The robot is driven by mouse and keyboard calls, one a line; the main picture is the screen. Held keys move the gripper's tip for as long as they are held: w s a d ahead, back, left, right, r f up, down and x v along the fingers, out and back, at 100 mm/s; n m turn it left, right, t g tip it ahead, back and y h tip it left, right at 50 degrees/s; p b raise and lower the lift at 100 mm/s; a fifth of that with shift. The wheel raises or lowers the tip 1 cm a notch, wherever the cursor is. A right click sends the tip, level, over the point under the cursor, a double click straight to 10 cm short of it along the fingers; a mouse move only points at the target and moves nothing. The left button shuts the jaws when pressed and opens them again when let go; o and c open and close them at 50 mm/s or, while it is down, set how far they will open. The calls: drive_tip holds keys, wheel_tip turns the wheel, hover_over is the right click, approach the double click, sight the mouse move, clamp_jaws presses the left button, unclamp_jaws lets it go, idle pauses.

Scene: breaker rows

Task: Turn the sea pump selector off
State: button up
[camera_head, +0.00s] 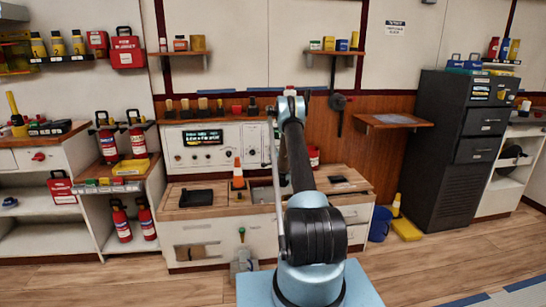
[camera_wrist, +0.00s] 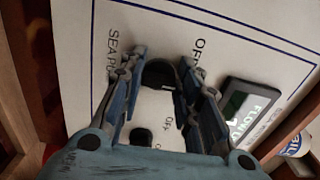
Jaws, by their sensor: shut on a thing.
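In the wrist view, the black sea pump selector knob (camera_wrist: 157,72) sits on a white panel (camera_wrist: 215,38). My gripper (camera_wrist: 158,78) has a finger on each side of it and is shut on it. The partly covered lettering "SEA PU" reads to its left and "OFF" to its right. The knob's pointing direction is hard to make out. In the head view, the panel is the white console front (camera_head: 232,136); my arm hides the gripper and the selector there.
A second black knob (camera_wrist: 141,136), with "OFF" beside it, sits close below. A small display (camera_wrist: 252,105) is right of my gripper. In the head view, an orange cone (camera_head: 238,174) and a black case (camera_head: 195,198) stand on the counter below the console.

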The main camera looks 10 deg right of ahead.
drive_tip(key=shift+f+n, duration=0.15)
drive_tip(key=shift+n, duration=1.75)
drive_tip(key=shift+f+n, duration=0.1)
drive_tip(key=shift+n, duration=1.8)
drive_tip(key=shift+d, duration=0.1)
drive_tip(key=o, duration=1)
drive_tip(key=shift+o, duration=0.2)
drive_tip(key=s, duration=1.2)
drive_tip(key=shift+f, duration=0.1)
